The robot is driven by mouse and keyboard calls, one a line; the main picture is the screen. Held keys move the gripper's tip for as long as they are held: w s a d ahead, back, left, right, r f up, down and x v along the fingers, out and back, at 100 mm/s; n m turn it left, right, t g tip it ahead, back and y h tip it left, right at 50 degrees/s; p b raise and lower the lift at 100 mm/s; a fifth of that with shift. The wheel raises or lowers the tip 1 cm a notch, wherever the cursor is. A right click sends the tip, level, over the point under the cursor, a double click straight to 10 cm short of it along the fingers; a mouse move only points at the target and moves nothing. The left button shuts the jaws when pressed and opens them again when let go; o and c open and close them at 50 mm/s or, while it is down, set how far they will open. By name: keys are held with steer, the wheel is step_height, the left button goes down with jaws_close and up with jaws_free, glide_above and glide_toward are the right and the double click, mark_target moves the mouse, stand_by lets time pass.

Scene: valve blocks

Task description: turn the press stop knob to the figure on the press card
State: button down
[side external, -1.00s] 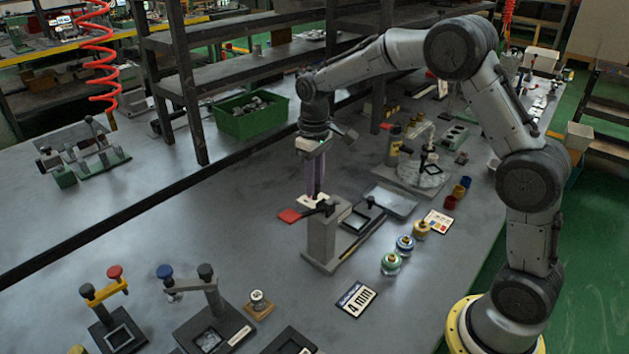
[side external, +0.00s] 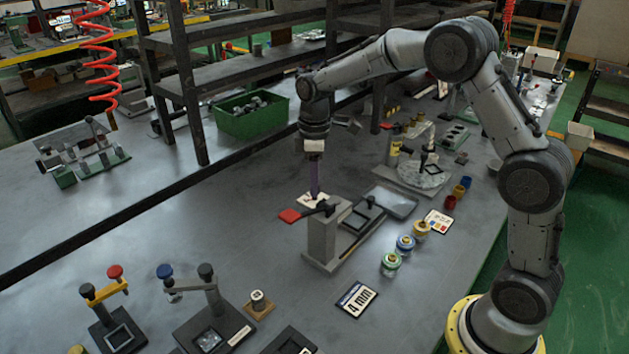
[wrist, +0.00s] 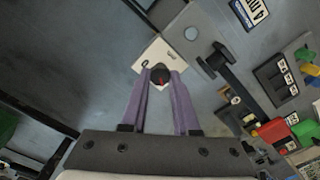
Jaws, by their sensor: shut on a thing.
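The press is a grey upright block (side external: 321,240) with a black arm and a red handle end (side external: 290,216). At its top a white dial plate (side external: 305,201) sticks out; the wrist view shows this plate (wrist: 146,57) with dark marks. The stop knob (wrist: 160,76) is dark with a red mark, and sits on the plate. My gripper (wrist: 161,80) points down with its purple fingers shut on the knob. In the side view my gripper (side external: 315,196) hides the knob. The press card (side external: 356,299) lies flat in front and reads 4 mm.
Green, blue and yellow-topped round pieces (side external: 405,243) stand right of the press, near a small coloured card (side external: 438,222). A green bin (side external: 250,117) is behind. Other small presses (side external: 205,310) stand front left. The bench left of the press is clear.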

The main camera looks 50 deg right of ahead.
steer(key=shift+r, duration=0.1)
stand_by(0.3)
steer(key=c, duration=0.7)
jaws_free()
steer(key=shift+o, duration=0.2)
step_height(320, 180, up, 14)
